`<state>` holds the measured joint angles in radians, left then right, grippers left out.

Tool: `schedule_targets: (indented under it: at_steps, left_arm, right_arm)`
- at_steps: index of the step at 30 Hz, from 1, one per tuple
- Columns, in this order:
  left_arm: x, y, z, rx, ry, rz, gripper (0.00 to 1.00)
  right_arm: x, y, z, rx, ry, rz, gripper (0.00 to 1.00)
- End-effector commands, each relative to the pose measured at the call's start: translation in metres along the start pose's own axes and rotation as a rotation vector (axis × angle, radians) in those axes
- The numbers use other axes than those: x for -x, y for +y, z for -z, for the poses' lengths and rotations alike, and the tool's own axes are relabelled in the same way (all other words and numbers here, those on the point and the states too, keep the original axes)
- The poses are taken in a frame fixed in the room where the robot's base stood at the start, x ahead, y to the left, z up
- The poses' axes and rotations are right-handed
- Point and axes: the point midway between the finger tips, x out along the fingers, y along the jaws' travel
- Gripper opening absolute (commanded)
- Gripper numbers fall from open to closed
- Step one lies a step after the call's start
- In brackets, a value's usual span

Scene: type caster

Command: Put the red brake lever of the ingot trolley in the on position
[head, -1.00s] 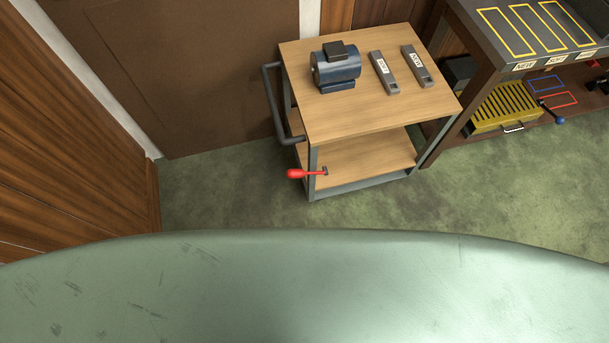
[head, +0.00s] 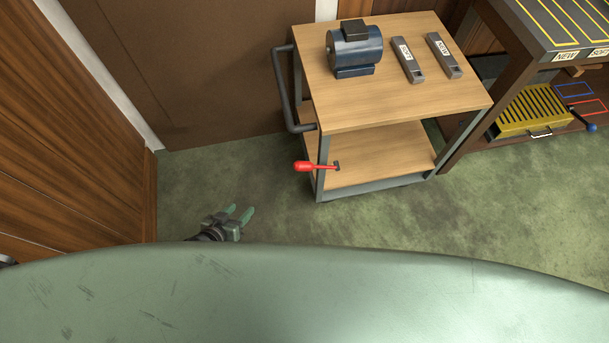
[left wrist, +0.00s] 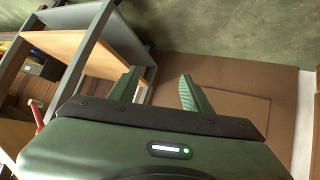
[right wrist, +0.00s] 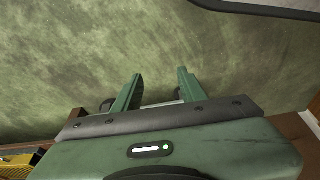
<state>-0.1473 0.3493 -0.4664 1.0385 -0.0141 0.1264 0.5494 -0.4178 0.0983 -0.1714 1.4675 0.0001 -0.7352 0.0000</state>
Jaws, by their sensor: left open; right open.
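The ingot trolley (head: 400,105) has two wooden shelves on a grey frame and a dark handle on its left side. The red brake lever (head: 303,166) sticks out to the left from the trolley's near left leg, level with the lower shelf. It also shows in the left wrist view (left wrist: 37,115) at the left edge. My left gripper (head: 242,215) is open and empty, above the floor to the left of and nearer than the lever, apart from it. My right gripper (right wrist: 158,88) is open and empty over the green floor in the right wrist view; the head view does not show it.
A blue motor (head: 354,50) and two grey ingots (head: 408,60) (head: 445,55) lie on the trolley top. A workbench (head: 540,30) with a yellow crate (head: 535,110) below stands at the right. Wooden wall panels (head: 70,140) close off the left. Floor before the trolley is clear.

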Motion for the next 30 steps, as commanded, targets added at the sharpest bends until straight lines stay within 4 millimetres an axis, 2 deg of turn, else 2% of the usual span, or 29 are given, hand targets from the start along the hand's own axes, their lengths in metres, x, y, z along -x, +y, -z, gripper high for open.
schedule_targets:
  at_steps: [1, 3, 6, 10, 15, 18, 23, 30]
  left_arm:
    - [-0.019, 0.005, 0.015, 0.009, 0.069, -0.055, 0.48]
    - [-0.028, 0.021, 0.044, 0.038, 0.152, -0.143, 0.48]
    - [-0.033, 0.049, 0.078, 0.082, 0.247, -0.286, 0.48]
    - [-0.025, 0.088, 0.108, 0.142, 0.323, -0.484, 0.48]
    - [-0.003, 0.127, 0.126, 0.206, 0.35, -0.69, 0.48]
    - [0.007, 0.139, 0.13, 0.23, 0.348, -0.758, 0.48]
    - [0.009, 0.149, 0.136, 0.243, 0.347, -0.794, 0.48]
    - [-0.015, 0.172, 0.15, 0.243, 0.348, -0.792, 0.48]
  right_arm:
    - [-0.005, 0.0, 0.015, -0.002, 0.032, -0.001, 0.41]
    - [0.008, 0.001, 0.037, -0.004, 0.066, -0.003, 0.41]
    - [0.032, 0.002, 0.064, -0.007, 0.116, -0.005, 0.41]
    - [0.07, 0.003, 0.086, -0.01, 0.175, -0.008, 0.41]
    - [0.115, 0.005, 0.097, -0.012, 0.23, -0.013, 0.41]
    - [0.132, 0.005, 0.099, -0.012, 0.247, -0.014, 0.41]
    - [0.142, 0.005, 0.105, -0.012, 0.279, -0.014, 0.41]
    - [0.147, 0.0, 0.141, -0.005, 0.438, -0.006, 0.41]
